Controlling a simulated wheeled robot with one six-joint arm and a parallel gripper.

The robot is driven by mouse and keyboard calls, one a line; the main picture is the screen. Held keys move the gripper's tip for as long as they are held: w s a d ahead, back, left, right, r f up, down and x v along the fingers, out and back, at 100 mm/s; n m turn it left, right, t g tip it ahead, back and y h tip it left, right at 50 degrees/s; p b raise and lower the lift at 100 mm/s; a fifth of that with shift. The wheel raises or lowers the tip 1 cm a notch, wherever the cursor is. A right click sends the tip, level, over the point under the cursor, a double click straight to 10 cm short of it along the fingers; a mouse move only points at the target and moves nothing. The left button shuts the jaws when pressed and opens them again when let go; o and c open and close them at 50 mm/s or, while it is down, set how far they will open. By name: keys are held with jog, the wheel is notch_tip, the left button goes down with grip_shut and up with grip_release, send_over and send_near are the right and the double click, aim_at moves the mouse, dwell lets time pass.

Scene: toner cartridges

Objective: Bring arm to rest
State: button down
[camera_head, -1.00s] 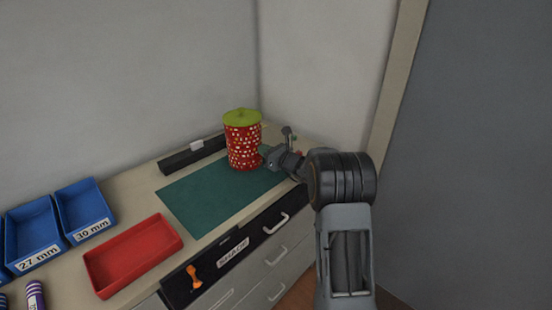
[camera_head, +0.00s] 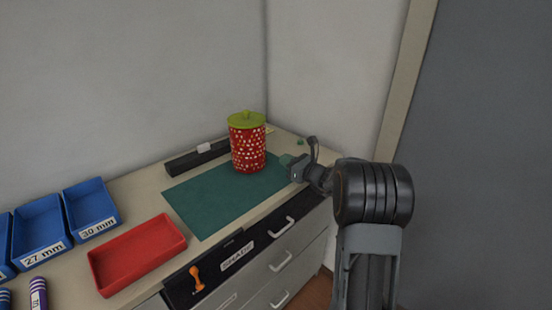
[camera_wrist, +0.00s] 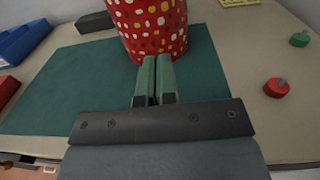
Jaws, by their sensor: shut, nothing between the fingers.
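My gripper (camera_head: 287,160) is shut and empty, just right of a red canister with pale spots (camera_head: 247,148) and a green lid (camera_head: 247,119). The canister stands upright on the green mat (camera_head: 205,205). In the wrist view my gripper's two green fingers (camera_wrist: 154,72) are pressed together, pointing at the lower part of the canister (camera_wrist: 150,28). Whether the fingertips touch the canister is hard to tell. My arm comes in from the lower right over the bench's front edge.
Blue bins (camera_head: 90,207) and a red tray (camera_head: 138,255) are at the left. A black bar (camera_head: 195,160) lies behind the mat. A red knob-like piece (camera_wrist: 277,88) and a green one (camera_wrist: 299,40) lie on the right. Drawers (camera_head: 282,259) line the front.

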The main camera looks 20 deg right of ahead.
jog(key=v, duration=0.6)
jog(key=s+a+r+n+g+y+p, duration=0.1)
jog(key=s+a+n+g+p, duration=0.1)
jog(key=s+a+n+g, duration=0.45)
jog(key=s+a+r+n+g+p, duration=0.1)
jog(key=s+a+n+g, duration=0.35)
jog(key=a+n, duration=0.45)
jog(key=s+n+g+h+p, duration=0.1)
jog(key=s+n+h+p, duration=0.2)
jog(key=s+n+h, duration=0.5)
jog(key=shift+s+d+r+n+h+p, duration=0.2)
jog(key=shift+s+d+n+h+p, duration=0.2)
jog(key=shift+s+n, duration=3)
jog(key=shift+w, duration=0.1)
